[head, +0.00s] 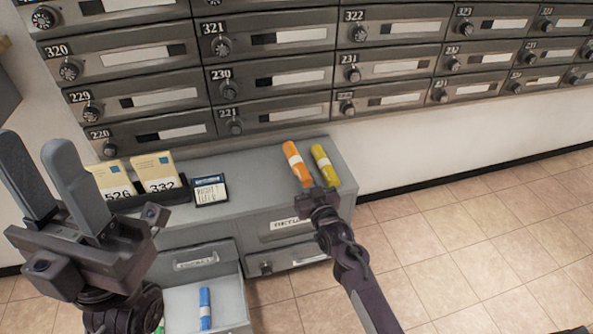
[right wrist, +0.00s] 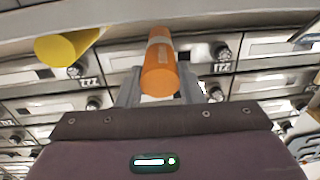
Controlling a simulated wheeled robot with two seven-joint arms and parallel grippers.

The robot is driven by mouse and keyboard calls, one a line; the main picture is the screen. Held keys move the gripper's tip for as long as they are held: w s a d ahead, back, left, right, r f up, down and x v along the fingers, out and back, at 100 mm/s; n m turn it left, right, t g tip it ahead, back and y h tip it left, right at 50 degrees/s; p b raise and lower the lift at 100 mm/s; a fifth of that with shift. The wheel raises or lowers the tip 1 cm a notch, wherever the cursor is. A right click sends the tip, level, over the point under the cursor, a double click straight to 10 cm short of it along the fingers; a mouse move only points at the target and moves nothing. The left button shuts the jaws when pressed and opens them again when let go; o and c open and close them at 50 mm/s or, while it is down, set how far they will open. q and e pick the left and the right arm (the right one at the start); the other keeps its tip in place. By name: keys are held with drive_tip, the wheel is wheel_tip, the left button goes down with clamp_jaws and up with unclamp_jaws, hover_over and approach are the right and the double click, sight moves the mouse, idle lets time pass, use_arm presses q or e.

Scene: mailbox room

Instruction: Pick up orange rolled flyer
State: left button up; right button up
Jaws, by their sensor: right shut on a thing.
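The orange rolled flyer (head: 296,162) has a white band and lies on top of the grey cabinet (head: 255,158) in the head view. My right gripper (head: 312,188) is at its near end. In the right wrist view the orange flyer (right wrist: 159,68) sits between the two fingers of my right gripper (right wrist: 160,92), which is shut on it. My left gripper (head: 45,170) is raised at the left of the head view, its two fingers apart and nothing between them.
A yellow rolled flyer (head: 325,165) lies just right of the orange one. Numbered envelopes (head: 153,172) and a small dark sign (head: 210,190) stand on the cabinet's left. An open drawer (head: 232,300) below holds a blue roll (head: 205,308). Mailboxes (head: 270,75) line the wall behind.

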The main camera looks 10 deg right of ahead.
drive_tip(key=s+p, duration=0.5)
drive_tip(key=s, duration=0.3)
drive_tip(key=shift+d, duration=0.4)
